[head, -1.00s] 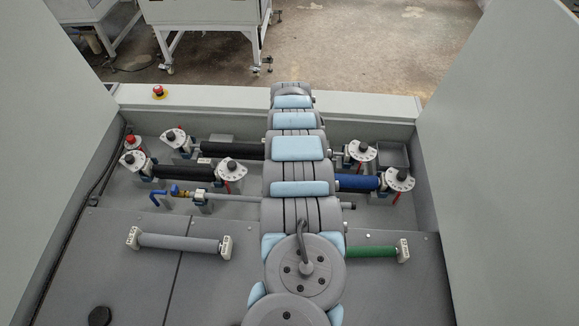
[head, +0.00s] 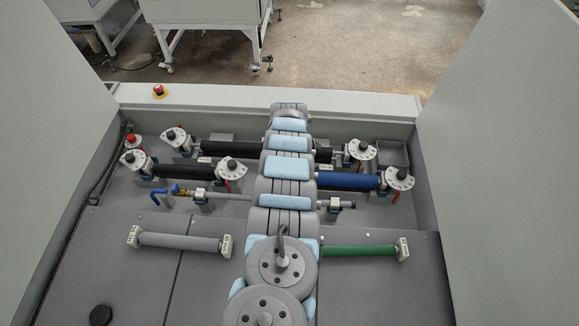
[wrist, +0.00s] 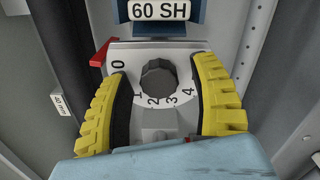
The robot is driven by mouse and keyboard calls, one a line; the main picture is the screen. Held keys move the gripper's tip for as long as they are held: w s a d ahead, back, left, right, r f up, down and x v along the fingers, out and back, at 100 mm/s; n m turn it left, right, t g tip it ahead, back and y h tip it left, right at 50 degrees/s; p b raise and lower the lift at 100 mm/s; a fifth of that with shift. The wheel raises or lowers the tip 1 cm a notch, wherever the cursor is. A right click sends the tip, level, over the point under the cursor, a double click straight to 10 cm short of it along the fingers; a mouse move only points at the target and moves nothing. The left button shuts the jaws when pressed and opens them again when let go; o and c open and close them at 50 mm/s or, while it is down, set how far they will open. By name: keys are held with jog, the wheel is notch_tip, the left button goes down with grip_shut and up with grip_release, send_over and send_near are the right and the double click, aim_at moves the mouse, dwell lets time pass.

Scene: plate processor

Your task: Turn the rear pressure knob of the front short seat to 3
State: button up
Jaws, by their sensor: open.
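In the wrist view a dark round knob (wrist: 158,77) sits on a white dial plate (wrist: 118,48) marked 0 to 4. My gripper (wrist: 160,102) is open, with one yellow finger on each side of the knob and apart from it. I cannot tell which number the knob points to. A red lever (wrist: 100,50) is at the plate's upper left, and a "60 SH" label (wrist: 160,10) is above. In the head view, dial knobs stand at the left (head: 134,160), middle (head: 230,168), and right (head: 400,177). My arm hides my gripper there.
A black roller (head: 185,172) and a blue roller (head: 345,181) lie either side of my arm. Tall grey panels (head: 500,170) flank the bay. A red emergency button (head: 159,90) sits on the back ledge.

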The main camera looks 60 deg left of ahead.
jog(key=shift+c, duration=0.3)
grip_shut()
